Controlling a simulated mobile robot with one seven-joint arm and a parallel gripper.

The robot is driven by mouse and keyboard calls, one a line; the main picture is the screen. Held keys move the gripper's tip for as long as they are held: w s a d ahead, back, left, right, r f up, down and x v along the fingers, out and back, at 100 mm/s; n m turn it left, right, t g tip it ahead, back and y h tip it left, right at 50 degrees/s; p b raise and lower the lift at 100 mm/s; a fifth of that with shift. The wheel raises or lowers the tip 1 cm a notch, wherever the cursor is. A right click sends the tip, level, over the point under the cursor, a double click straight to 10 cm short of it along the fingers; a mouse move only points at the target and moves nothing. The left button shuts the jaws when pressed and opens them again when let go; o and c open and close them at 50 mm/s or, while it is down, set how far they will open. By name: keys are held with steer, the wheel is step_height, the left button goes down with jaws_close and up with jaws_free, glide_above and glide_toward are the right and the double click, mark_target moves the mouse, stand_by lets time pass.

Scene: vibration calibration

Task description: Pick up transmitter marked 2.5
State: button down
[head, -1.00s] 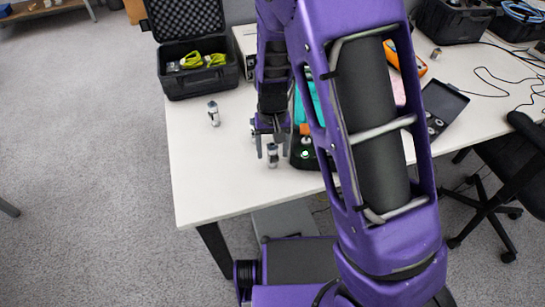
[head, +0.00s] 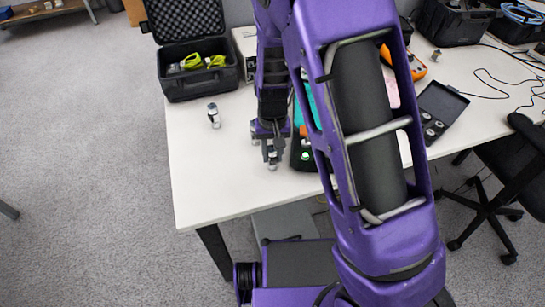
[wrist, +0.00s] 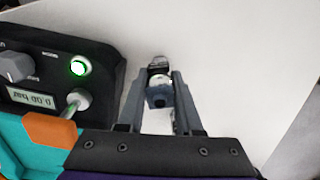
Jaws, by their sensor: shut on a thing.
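A small silver and dark transmitter (wrist: 159,82) stands between my gripper's fingers in the wrist view, and its lower end shows below the fingers in the head view (head: 272,166). My gripper (wrist: 158,88) is shut on it, close above the white table; it also shows in the head view (head: 271,153). I cannot read any marking, so I cannot tell whether this one is marked 2.5. Another silver transmitter (head: 214,116) stands on the table to the left.
A device with a teal and orange case, a dark panel (wrist: 50,68) and a lit green button is close left of my gripper in the wrist view. An open black case (head: 200,82) stands at the back left of the white table (head: 215,180). The table's front left is clear.

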step_height(320, 180, up, 9)
steer(key=shift+r+p, duration=0.2)
steer(key=shift+p, duration=0.75)
step_height(320, 180, up, 5)
steer(key=p, duration=0.3)
steer(key=shift+f, duration=0.2)
